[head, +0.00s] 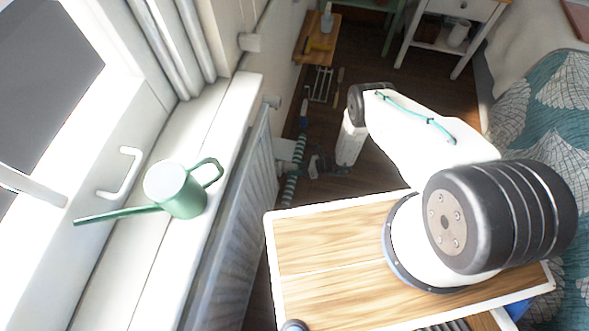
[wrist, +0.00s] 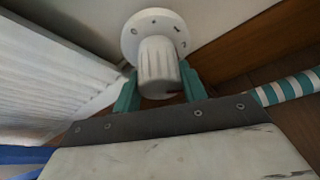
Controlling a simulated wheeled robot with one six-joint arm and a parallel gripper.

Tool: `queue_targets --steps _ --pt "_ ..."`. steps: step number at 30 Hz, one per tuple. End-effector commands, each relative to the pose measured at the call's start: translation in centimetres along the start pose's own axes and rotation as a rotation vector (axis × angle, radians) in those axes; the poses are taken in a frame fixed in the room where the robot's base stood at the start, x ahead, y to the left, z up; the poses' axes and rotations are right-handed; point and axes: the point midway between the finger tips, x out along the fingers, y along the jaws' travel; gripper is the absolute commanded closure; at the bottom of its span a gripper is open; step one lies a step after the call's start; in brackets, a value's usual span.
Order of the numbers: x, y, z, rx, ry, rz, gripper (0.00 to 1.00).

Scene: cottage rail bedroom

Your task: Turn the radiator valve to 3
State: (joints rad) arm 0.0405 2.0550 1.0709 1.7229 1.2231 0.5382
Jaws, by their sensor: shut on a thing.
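The radiator valve (wrist: 157,60) is a white ribbed knob in front of a round white dial plate (wrist: 140,24) with small dark marks. I cannot read its setting for sure. My gripper (wrist: 158,77) has its two teal fingers on either side of the knob and is shut on it. In the head view my gripper (head: 322,162) is low down near the far end of the white radiator (head: 235,195), small and partly hidden by my arm. The radiator (wrist: 55,75) also fills the left of the wrist view.
A green watering can (head: 183,192) stands on the windowsill (head: 200,130) above the radiator. A teal-and-white striped pipe (wrist: 290,88) runs beside the gripper. A bed (head: 555,110) is at the right. A wooden stool (head: 312,42) and white table (head: 450,40) stand farther back.

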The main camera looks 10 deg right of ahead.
Motion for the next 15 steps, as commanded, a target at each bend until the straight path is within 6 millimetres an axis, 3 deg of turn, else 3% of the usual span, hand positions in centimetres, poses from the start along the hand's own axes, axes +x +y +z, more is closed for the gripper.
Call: queue_targets --steps 14,15 --pt "-0.01 -0.03 0.03 0.015 -0.001 0.005 0.81" --pt "-0.01 -0.03 0.03 0.015 -0.001 0.005 0.53"
